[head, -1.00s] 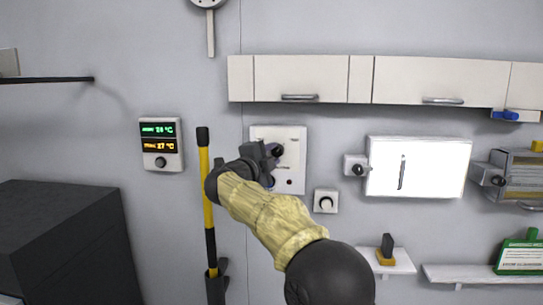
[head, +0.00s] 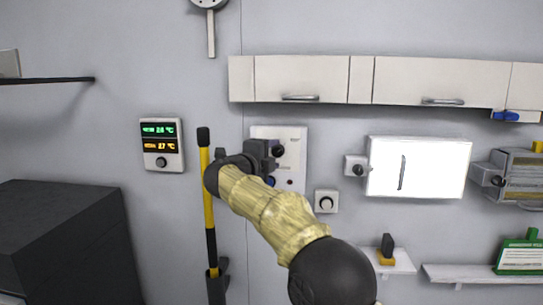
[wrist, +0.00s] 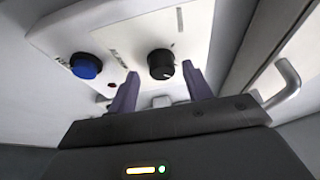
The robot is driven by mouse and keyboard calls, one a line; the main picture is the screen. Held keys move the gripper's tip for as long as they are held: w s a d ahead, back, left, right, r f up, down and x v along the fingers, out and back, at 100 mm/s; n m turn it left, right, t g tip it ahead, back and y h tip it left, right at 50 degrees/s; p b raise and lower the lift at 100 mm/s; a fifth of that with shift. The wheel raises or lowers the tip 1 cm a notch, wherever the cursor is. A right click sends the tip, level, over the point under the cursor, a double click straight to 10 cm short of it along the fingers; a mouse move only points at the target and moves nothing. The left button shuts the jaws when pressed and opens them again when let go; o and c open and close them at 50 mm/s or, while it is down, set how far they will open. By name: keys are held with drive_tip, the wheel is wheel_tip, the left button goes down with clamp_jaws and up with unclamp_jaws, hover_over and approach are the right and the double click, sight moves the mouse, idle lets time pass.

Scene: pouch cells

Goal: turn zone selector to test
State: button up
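A white wall panel (head: 295,133) carries a black round knob (head: 278,151) with a pointer line, which looks like the zone selector. In the wrist view the knob (wrist: 161,64) lies just beyond and roughly between my fingertips, with a short mark on the panel above it. My gripper (wrist: 160,84) is open and empty, and the knob appears clear of both fingers. In the head view my gripper (head: 268,152) covers part of the panel's left side. The panel lettering is too small to read.
Cabinets (head: 310,80) hang above the panel. A white dial box (head: 326,201) is below right, and a bright lit panel (head: 417,167) is further right. A yellow-and-black pole (head: 207,195) and a temperature display (head: 161,145) stand to the left.

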drive_tip(key=shift+s, duration=0.1)
drive_tip(key=b+v, duration=0.7)
drive_tip(key=v, duration=1)
drive_tip(key=shift+s, duration=0.15)
